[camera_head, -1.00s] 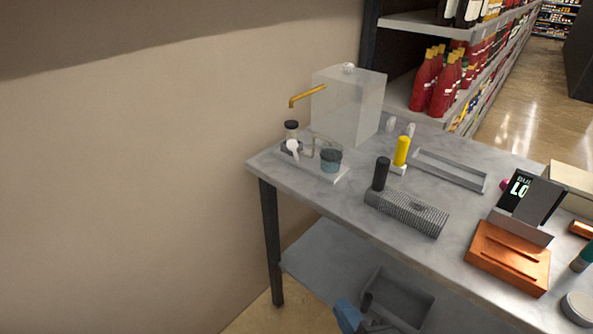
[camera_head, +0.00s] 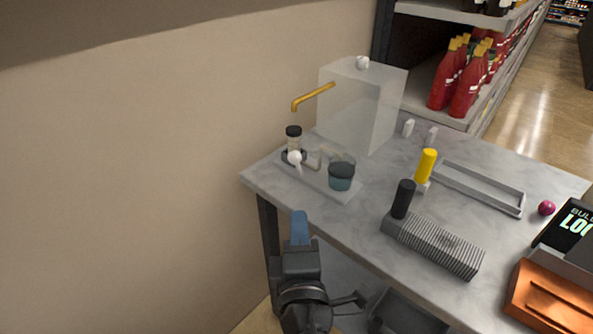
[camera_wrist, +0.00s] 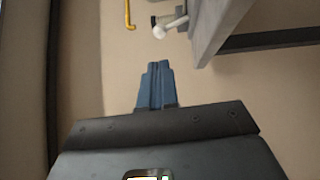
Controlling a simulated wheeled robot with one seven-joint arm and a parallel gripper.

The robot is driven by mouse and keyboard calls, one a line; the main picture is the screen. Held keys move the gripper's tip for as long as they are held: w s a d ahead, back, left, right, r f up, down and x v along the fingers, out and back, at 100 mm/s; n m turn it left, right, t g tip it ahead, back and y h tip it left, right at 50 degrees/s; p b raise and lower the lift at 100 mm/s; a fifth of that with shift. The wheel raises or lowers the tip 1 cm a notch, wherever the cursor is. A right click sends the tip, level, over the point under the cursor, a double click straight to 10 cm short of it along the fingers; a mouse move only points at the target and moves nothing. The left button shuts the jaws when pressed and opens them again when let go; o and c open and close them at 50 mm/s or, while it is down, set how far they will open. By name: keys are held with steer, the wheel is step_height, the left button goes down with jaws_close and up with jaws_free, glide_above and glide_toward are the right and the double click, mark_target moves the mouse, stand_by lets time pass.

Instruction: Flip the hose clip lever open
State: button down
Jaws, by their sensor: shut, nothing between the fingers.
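The vacuum pump stands on a pale tray (camera_head: 318,183) at the table's left corner. It has a dark-capped clear jar (camera_head: 294,142), a white round-ended lever (camera_head: 295,158) and a teal-filled cup (camera_head: 341,176). I take the white lever to be the hose clip lever; its exact position is too small to tell. It also shows at the top of the wrist view, as a white knob-ended lever (camera_wrist: 160,31). My gripper (camera_head: 299,214), with blue fingers, is shut and empty. It is in front of the table's front edge, apart from the lever. The blue fingertips show in the wrist view (camera_wrist: 158,66).
A translucent box (camera_head: 362,105) stands behind the pump, with a yellow spout (camera_head: 313,97) over the jar. A black-handled ridged block (camera_head: 432,243), a yellow-handled piece (camera_head: 426,166) and a grey trough (camera_head: 478,190) are to the right. A wall (camera_head: 130,170) is at left.

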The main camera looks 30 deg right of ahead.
mark_target(296, 162)
steer(key=shift+w, duration=0.1)
steer(key=p+x, duration=0.3)
steer(key=x, duration=1)
steer(key=shift+w+d, duration=0.25)
steer(key=shift+w, duration=0.1)
